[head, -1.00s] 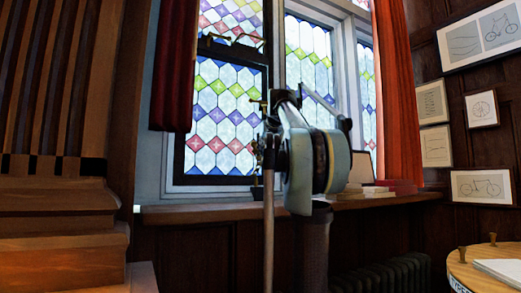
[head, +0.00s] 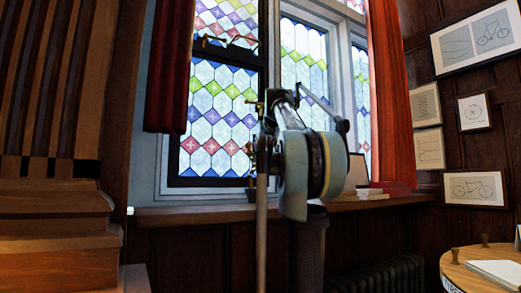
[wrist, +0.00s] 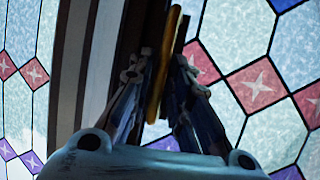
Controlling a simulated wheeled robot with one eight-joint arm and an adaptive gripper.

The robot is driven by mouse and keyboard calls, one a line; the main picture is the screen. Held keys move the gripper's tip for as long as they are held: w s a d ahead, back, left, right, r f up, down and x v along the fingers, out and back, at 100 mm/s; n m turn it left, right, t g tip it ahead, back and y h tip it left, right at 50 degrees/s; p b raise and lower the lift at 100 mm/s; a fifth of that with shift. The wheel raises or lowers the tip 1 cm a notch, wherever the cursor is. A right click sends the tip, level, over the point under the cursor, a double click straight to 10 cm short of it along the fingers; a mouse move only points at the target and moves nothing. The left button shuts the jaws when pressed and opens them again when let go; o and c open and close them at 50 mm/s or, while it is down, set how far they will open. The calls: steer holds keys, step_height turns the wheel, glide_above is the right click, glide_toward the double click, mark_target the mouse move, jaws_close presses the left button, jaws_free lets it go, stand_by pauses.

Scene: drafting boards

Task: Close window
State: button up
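The window (head: 218,120) fills the middle of the head view. Its left pane is patterned coloured glass in a dark frame, and its right panes (head: 304,80) have pale frames. My gripper (head: 262,105) is in front of the dark frame's right edge, and its fingers are hard to make out there. In the wrist view, my gripper's fingers (wrist: 165,62) lie close on both sides of a long yellow, brass-like handle (wrist: 167,50). They look shut on it, with no clear gap. My arm hides part of the frame's lower right. How far the pane stands open is unclear.
A wooden sill (head: 200,214) runs below the window, with books (head: 386,190) at its right. A dark red curtain (head: 170,70) hangs left, a red one (head: 388,90) right. Wooden steps (head: 60,220) stand left, a radiator (head: 385,277) and round table (head: 470,270) right.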

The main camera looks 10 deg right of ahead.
steer(key=v, duration=1.1)
steer(key=shift+s, duration=0.25)
